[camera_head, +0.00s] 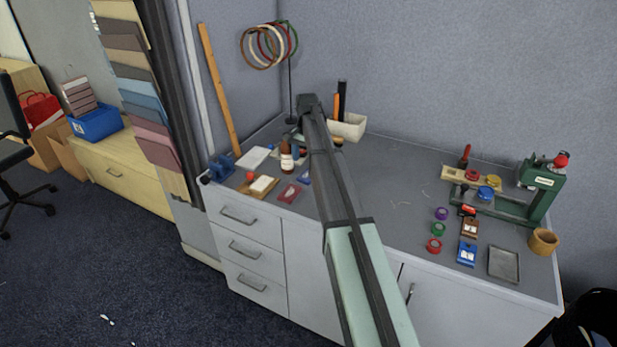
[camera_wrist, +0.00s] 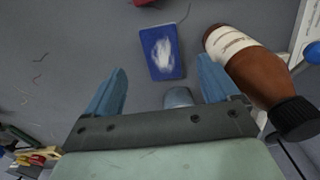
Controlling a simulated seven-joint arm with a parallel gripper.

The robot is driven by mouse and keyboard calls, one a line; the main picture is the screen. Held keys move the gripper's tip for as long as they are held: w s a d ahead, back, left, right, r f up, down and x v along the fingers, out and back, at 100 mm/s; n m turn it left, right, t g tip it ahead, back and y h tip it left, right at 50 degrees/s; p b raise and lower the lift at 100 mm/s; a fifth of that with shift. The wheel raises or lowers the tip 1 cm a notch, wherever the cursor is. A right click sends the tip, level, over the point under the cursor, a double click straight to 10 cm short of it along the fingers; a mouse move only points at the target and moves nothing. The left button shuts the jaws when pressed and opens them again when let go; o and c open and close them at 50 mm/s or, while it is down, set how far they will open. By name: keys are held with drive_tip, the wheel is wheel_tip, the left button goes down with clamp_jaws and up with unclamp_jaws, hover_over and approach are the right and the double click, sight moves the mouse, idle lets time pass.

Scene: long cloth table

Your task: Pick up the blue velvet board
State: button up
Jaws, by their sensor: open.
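The blue velvet board (camera_wrist: 148,43) is a small flat rectangle with a white fuzzy patch in its middle. It lies on the grey worktop ahead of my gripper (camera_wrist: 162,72) in the wrist view. In the head view the blue board (camera_head: 305,178) shows just left of my arm, which may hide part of it. My gripper is open, its two blue fingers spread with the board seen between and beyond their tips. It holds nothing that I can see. In the head view my arm mostly hides the gripper.
A brown bottle (camera_wrist: 262,75) with a black cap is close beside the right finger; it also shows in the head view (camera_head: 286,158). A red board (camera_head: 290,193) lies near the blue one. A rounded blue-grey thing (camera_wrist: 178,97) shows between the fingers.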

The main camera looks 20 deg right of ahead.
sight(307, 175)
drive_tip(key=shift+w+f, duration=0.1)
drive_tip(key=shift+f, duration=3.2)
drive_tip(key=c, duration=1.2)
drive_tip(key=shift+o, duration=0.2)
drive_tip(key=shift+r, duration=0.15)
